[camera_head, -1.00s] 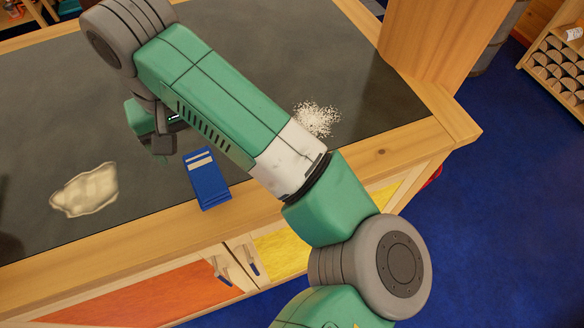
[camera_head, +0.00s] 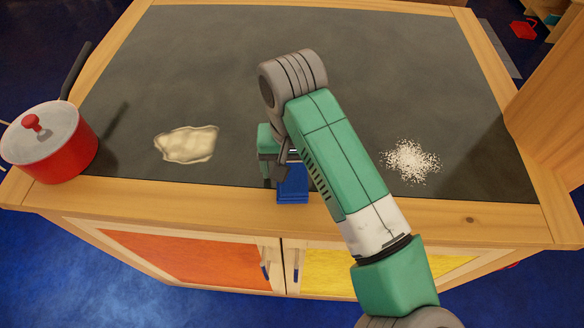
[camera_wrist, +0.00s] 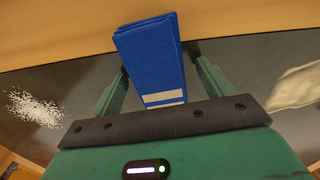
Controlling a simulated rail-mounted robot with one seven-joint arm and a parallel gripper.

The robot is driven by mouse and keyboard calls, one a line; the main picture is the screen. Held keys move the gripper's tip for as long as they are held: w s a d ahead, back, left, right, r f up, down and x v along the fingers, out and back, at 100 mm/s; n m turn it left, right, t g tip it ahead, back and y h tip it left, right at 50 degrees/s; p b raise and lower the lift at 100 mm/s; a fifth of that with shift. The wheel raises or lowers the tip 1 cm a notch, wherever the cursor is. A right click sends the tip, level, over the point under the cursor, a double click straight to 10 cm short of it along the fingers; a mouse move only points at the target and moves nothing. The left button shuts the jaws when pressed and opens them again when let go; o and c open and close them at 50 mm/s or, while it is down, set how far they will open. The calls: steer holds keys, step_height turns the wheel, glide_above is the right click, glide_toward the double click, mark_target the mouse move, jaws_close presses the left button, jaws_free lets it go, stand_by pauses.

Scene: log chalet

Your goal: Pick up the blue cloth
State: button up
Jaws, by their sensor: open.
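The blue cloth (camera_head: 293,187) is folded into a narrow rectangle and lies at the front edge of the dark countertop. Its near end reaches the wooden rim. My gripper (camera_head: 277,172) is low at the cloth's far end and partly hides it. In the wrist view the cloth (camera_wrist: 152,56) shows white stripes at the end nearest the palm. My open gripper (camera_wrist: 160,82) has one finger on each side of the cloth. I cannot tell whether the fingers touch it.
A pale spill (camera_head: 187,145) lies left of the cloth and white grains (camera_head: 411,161) lie to the right. A red pot (camera_head: 48,143) with a lid stands at the counter's left corner. The back of the dark countertop (camera_head: 200,55) is clear.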

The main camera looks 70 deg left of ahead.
steer(key=c, duration=1)
steer(key=shift+c, duration=0.2)
steer(key=shift+r, duration=0.25)
step_height(320, 180, up, 3)
steer(key=shift+s+r+b, duration=0.1)
steer(key=shift+b, duration=0.2)
steer(key=s+d+r, duration=0.1)
steer(key=s+d, duration=0.9)
steer(key=s, duration=0.1)
steer(key=shift+s+d+r+b, duration=0.15)
steer(key=shift+s+d+b, duration=0.2)
steer(key=shift+d, duration=0.05)
